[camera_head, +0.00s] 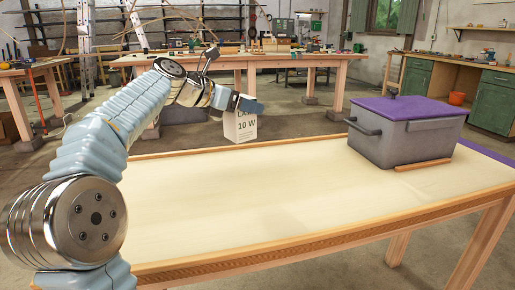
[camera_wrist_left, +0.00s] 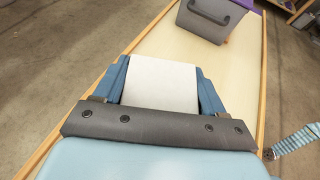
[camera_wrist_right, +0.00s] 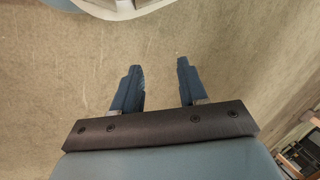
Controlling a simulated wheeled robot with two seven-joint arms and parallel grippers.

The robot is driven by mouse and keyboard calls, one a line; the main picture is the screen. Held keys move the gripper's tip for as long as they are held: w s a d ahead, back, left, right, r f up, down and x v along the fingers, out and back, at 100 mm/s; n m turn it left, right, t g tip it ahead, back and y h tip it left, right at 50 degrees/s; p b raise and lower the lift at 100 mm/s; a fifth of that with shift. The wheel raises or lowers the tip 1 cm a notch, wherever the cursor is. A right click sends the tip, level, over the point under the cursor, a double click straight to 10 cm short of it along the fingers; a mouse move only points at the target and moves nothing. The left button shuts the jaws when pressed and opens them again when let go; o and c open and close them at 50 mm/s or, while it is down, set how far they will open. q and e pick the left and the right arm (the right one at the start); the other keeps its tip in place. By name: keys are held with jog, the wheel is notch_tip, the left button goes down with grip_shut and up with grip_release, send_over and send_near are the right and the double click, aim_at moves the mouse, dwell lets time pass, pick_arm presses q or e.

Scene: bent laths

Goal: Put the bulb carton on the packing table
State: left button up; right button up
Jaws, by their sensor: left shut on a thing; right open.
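The bulb carton (camera_head: 240,127) is a small white box with "10 W" printed on it. My left gripper (camera_head: 238,103) is shut on it from above and holds it near the far edge of the packing table (camera_head: 220,195). In the left wrist view the carton (camera_wrist_left: 162,82) sits between the two blue fingers (camera_wrist_left: 162,88), with the pale tabletop around it.
A grey box with a purple lid (camera_head: 405,130) and side handles stands at the table's right end, with a wooden strip (camera_head: 423,165) before it. A raised wooden rim edges the table. The middle of the tabletop is clear. Workbenches (camera_head: 240,62) stand behind.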

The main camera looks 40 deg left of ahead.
aim_at(232, 129)
pick_arm(q)
jog(key=w+d+f+b, duration=0.1)
jog(key=w+f, duration=0.1)
jog(key=f, duration=0.1)
jog(key=w+d+f+b, duration=0.1)
jog(key=w+f, duration=0.2)
jog(key=f, duration=0.1)
jog(key=w+d+f+b, duration=0.1)
jog(key=w+f, duration=0.1)
jog(key=f, duration=0.1)
jog(key=shift+w+d+f, duration=0.2)
jog(key=shift+d+f, duration=0.05)
jog(key=shift+f, duration=0.1)
jog(key=shift+r, duration=0.1)
jog(key=o, duration=1)
jog(key=shift+c, duration=0.2)
jog(key=shift+o, duration=0.4)
jog(key=v, duration=1.2)
